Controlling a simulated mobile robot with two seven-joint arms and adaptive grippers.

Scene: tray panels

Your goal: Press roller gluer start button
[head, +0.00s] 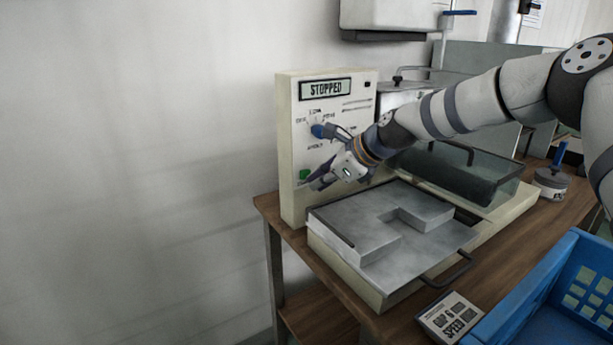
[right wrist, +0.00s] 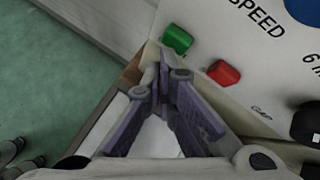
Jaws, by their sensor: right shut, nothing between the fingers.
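The roller gluer's cream control panel (head: 290,150) stands on the left of the machine, and its display (head: 325,89) reads STOPPED. A green button (head: 304,174) shows low on the panel, and it also shows in the right wrist view (right wrist: 177,39). A red button (right wrist: 223,73) sits beside it there. My right gripper (head: 314,182) is shut and empty, near the lower panel just by the green button. In the right wrist view its fingertips (right wrist: 163,66) appear just below the green button; I cannot tell whether they touch. My left gripper is not in view.
A blue knob (head: 318,131) is on the panel above my gripper. A blue crate (head: 535,283) and a small sign (head: 450,316) are at the front right. The left side is open.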

